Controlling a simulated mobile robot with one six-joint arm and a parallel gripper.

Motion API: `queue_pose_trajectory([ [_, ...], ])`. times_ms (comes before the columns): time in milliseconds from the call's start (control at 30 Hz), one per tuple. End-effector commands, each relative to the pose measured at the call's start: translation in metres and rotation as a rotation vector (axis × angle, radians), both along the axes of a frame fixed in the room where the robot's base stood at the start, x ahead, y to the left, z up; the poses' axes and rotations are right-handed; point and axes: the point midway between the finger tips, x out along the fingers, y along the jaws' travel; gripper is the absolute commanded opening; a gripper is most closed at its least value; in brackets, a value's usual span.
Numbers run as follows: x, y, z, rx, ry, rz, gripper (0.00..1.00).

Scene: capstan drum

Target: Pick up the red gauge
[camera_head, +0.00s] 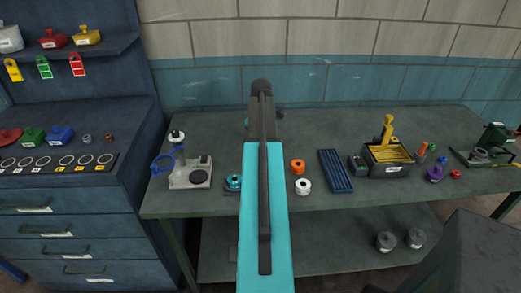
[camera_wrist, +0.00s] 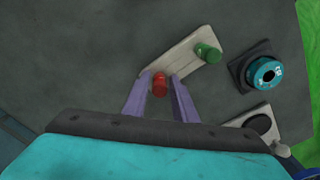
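In the wrist view, a small red cylinder (camera_wrist: 159,84), which I take as the red gauge, stands at one end of a pale flat plate (camera_wrist: 180,64). A green cylinder (camera_wrist: 207,52) is at the plate's other end. My gripper (camera_wrist: 159,77) is open, with one purple finger on each side of the red cylinder. A narrow gap seems to show on both sides; I cannot tell the height of the fingertips against it. In the head view my arm covers the plate and the gripper.
A teal ring-shaped part (camera_wrist: 264,73) on a dark square base is right of the plate. A pale stand with a black disc (camera_head: 199,176) is at the bench's left. Orange (camera_head: 298,166) and white (camera_head: 303,187) spools and a blue ribbed tray (camera_head: 336,171) are right of my arm.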

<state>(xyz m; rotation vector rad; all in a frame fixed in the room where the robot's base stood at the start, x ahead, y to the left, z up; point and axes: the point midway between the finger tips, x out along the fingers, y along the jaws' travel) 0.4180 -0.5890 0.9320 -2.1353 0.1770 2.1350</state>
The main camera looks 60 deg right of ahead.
Motion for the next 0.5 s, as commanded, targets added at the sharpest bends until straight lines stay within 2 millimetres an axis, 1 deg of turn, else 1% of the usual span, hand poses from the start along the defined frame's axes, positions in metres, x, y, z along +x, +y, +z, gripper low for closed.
queue_pose_trajectory([
  [33, 0.0, -0.0001, 0.0001, 0.0, 0.0, 0.0, 0.16],
  [100, -0.0001, -0.0001, 0.0001, 0.0, 0.0, 0.0, 0.04],
  [133, -0.0001, -0.0001, 0.0001, 0.0, 0.0, 0.0, 0.0],
  [500, -0.0001, -0.0003, 0.0014, 0.0, 0.0, 0.0, 0.0],
])
